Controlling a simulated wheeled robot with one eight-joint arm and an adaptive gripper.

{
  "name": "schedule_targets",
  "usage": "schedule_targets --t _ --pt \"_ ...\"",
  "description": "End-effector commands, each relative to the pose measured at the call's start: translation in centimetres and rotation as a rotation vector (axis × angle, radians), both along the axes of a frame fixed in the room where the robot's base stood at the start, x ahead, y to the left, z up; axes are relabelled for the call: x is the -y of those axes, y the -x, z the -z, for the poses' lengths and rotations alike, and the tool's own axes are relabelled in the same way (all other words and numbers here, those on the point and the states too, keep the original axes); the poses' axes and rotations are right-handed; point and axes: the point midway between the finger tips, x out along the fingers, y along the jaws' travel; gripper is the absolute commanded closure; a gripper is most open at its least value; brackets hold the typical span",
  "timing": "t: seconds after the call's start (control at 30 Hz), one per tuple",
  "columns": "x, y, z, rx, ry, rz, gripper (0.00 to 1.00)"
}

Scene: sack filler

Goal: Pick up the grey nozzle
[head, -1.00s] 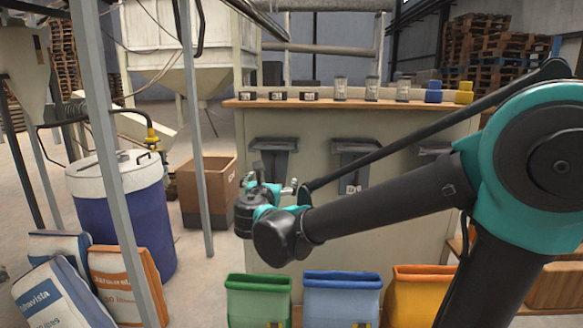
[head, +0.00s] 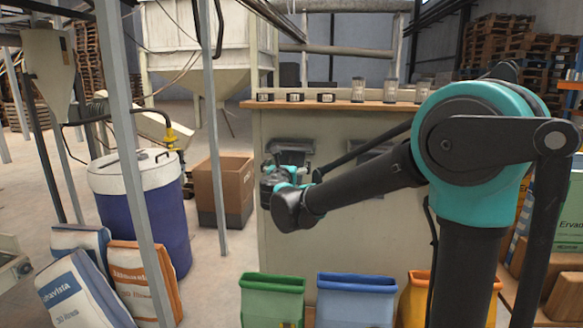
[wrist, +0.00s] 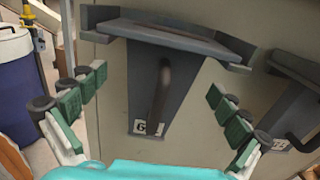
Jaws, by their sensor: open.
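A dark grey tapered fitting (wrist: 142,82) with a wide flanged top is mounted on the cabinet front in the wrist view. A dark rod-like handle stands out from its middle, over a white label whose text is partly hidden. This looks like the grey nozzle, but I cannot be sure. The same fitting (head: 291,146) shows at the cabinet's left in the head view, partly behind my gripper (head: 287,176). In the wrist view my gripper (wrist: 157,86) is open, its green-padded fingers spread left and right of the fitting, with nothing between them held.
A second similar fitting (wrist: 300,100) is to the right. Small labelled blocks and jars line the cabinet top (head: 340,105). Green (head: 272,300), blue (head: 355,300) and orange sacks stand below. A blue drum (head: 145,205), cardboard box (head: 223,190) and grey posts are left.

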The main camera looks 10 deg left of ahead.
Motion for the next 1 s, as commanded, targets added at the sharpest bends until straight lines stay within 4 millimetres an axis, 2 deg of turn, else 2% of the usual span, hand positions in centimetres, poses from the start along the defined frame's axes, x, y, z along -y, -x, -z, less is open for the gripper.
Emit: schedule_targets --t 0.17,0.4,0.67,1.0 --pt "0.2 -1.4 0.0 0.000 0.000 0.002 0.00" --pt "0.6 -4.7 0.0 0.000 0.000 0.002 0.00" --pt "0.5 -5.1 0.1 0.000 0.000 0.000 0.00" --pt "0.5 -5.1 0.1 0.000 0.000 0.000 0.41"
